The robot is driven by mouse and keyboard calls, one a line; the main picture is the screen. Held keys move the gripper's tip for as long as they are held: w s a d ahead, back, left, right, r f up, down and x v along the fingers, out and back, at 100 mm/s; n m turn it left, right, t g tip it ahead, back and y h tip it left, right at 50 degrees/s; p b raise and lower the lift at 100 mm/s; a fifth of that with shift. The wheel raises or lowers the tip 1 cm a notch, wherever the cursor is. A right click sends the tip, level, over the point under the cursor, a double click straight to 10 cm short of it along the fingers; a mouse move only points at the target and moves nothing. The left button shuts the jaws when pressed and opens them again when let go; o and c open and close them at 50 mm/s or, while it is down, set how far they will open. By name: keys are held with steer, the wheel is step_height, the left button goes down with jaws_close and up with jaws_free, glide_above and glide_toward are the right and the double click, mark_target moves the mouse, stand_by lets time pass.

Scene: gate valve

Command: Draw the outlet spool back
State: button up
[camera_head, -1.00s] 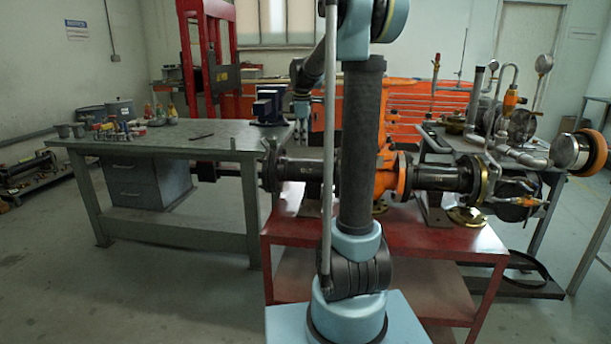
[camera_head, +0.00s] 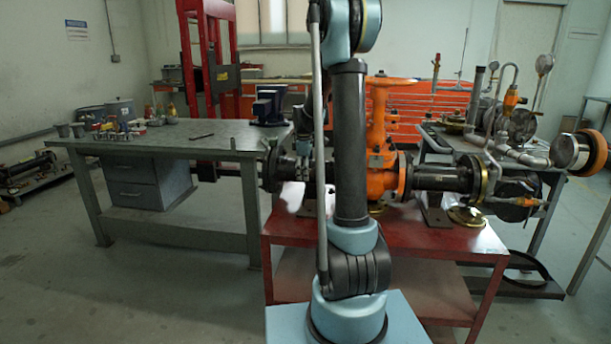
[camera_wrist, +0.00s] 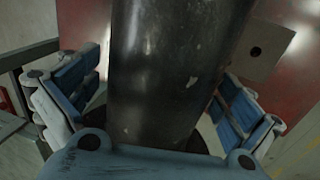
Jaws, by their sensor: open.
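The orange gate valve (camera_head: 381,170) stands on a red bench, with a dark spool on each side. The left spool (camera_head: 291,168) has a dark flange at its outer end and is partly hidden by my arm. The right spool (camera_head: 440,177) runs to a brass-coloured flange. The pictures do not label which is the outlet spool. In the wrist view a dark, scuffed pipe (camera_wrist: 168,75) lies between the blue-padded fingers of my gripper (camera_wrist: 160,98). The gripper is open around it; contact with the pads cannot be told. In the head view my gripper is hidden behind my arm.
The red bench (camera_head: 450,240) carries the valve assembly. A green-grey worktable (camera_head: 170,145) with small items and a vise stands left. Gauges and pipework (camera_head: 515,140) crowd the right. In the wrist view a pale plate with a hole (camera_wrist: 250,50) is close beside the pipe.

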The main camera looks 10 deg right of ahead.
steer(key=shift+w+f, duration=0.1)
steer(key=shift+f, duration=0.5)
steer(key=c, duration=1.5)
steer(key=shift+o, duration=0.2)
steer(key=shift+w+a, duration=0.1)
steer(key=shift+a, duration=0.35)
steer(key=o, duration=1.5)
steer(key=shift+c, duration=0.2)
steer(key=shift+r, duration=0.1)
